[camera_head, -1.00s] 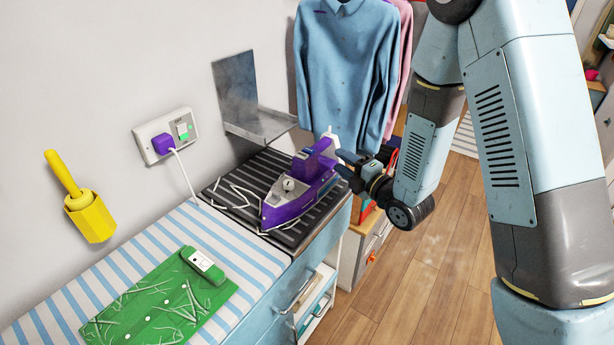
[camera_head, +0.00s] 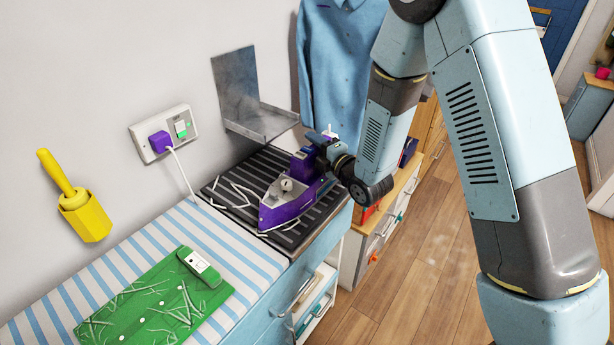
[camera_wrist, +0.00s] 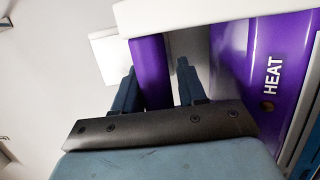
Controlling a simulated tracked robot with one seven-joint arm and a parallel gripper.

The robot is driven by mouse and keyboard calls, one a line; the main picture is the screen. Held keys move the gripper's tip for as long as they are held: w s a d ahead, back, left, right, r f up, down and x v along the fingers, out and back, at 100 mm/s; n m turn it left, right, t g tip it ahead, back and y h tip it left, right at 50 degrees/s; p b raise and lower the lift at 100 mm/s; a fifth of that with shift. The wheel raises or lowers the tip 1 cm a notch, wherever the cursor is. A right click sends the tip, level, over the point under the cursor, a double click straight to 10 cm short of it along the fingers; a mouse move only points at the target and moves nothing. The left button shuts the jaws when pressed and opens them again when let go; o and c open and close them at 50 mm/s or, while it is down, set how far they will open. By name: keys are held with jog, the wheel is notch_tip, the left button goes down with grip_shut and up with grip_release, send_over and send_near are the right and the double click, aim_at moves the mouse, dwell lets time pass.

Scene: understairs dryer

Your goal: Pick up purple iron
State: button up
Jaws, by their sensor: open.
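The purple iron (camera_head: 288,200) sits on the dark ribbed rest at the end of the ironing surface, its rear toward my arm. My gripper (camera_head: 318,144) is at the iron's rear upper end in the head view and hides part of its handle. In the wrist view, my gripper (camera_wrist: 158,82) is open, with a purple bar of the iron (camera_wrist: 151,70) between its two fingers. Whether the fingers touch the bar cannot be told. The iron's purple side with the word HEAT (camera_wrist: 262,70) is to the right of the fingers.
A metal bracket shelf (camera_head: 262,122) is on the wall behind the iron. A white cord runs from the purple plug (camera_head: 160,142). A green board (camera_head: 150,300) lies on the striped cover. A blue shirt (camera_head: 340,70) hangs behind my gripper. Floor at right is open.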

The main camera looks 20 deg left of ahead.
jog(key=shift+s+a, duration=0.15)
jog(key=shift+a, duration=0.15)
jog(key=shift+d, duration=0.25)
jog(key=shift+c, duration=0.5)
jog(key=shift+w+d, duration=0.2)
grip_shut()
jog(key=shift+r, duration=0.15)
